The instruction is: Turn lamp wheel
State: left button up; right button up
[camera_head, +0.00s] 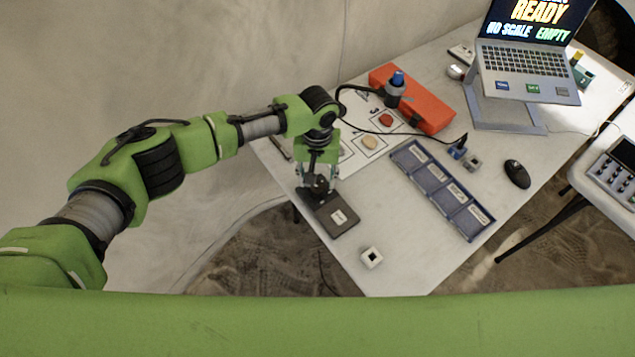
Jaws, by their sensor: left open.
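My left gripper (318,186) points down over the near left part of the white table. It is open. Its fingers are around or just above a small dark round part at the back end of a flat dark grey device (338,216) with a pale label. I cannot tell whether they touch it. A small dark device with a blue top (397,80) stands by the orange case, with a black cable running from it. No part can be clearly made out as the lamp wheel. My right gripper is not in view.
Behind are an orange case (428,108) and a laptop (525,60) on a stand reading "READY".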

aim_at(317, 187)
pick_arm(q)
jog(key=shift+f, duration=1.75)
jog(key=c, duration=1.1)
